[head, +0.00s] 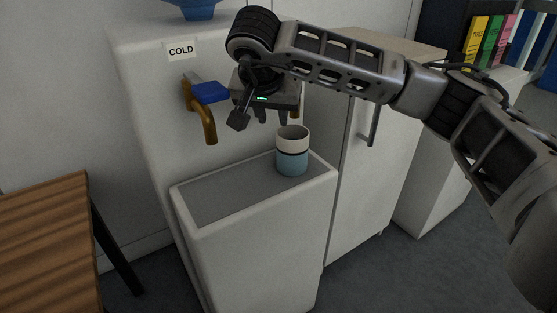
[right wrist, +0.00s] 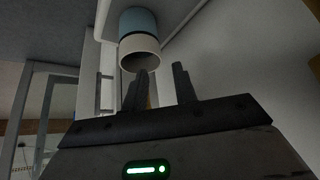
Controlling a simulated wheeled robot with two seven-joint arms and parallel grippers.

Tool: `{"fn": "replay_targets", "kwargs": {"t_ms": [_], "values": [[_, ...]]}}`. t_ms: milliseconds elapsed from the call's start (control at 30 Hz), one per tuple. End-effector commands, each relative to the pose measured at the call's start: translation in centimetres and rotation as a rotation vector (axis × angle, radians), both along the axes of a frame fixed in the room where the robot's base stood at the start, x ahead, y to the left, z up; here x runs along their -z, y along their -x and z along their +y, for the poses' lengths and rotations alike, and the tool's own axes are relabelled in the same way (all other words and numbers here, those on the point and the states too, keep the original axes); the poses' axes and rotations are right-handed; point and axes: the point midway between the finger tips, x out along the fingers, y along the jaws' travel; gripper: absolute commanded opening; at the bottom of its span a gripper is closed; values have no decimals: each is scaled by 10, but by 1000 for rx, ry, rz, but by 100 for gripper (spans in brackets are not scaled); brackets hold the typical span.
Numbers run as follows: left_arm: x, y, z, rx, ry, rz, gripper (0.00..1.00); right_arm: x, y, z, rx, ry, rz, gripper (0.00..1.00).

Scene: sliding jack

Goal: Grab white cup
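The cup (head: 292,152) has a white upper part, a thin dark band and a blue lower part. It stands upright on the grey top of the dispenser's basin, near its right end, with its open mouth up. My right gripper (head: 272,120) is above and slightly left of the cup in the head view, apart from it. In the right wrist view, the cup (right wrist: 138,38) shows at the top, left of centre, and the gripper's fingers (right wrist: 161,70) are spread with nothing between them. My left gripper is not in view.
The white dispenser has a COLD label (head: 181,50) and a brown tap (head: 208,122) with a blue lever (head: 209,92), left of my right gripper. A white cabinet (head: 362,185) with a handle stands to the right. A wooden table (head: 45,240) is at left.

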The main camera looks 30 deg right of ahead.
Motion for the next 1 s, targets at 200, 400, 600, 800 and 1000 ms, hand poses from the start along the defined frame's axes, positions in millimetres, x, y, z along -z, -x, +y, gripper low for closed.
{"fn": "replay_targets", "kwargs": {"t_ms": [200, 400, 600, 800, 1000], "values": [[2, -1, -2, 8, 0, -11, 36, 15, -6, -11, 11, 19, 3, 28], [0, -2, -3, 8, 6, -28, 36, 31, -14, -16, 8, 17, 2, 28], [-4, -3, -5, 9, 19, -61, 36, 57, -25, -26, 7, 15, 2, 28], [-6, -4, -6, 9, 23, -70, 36, 61, -29, -28, 5, 16, 0, 28], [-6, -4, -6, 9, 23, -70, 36, 61, -29, -28, 5, 16, 0, 0]]}}
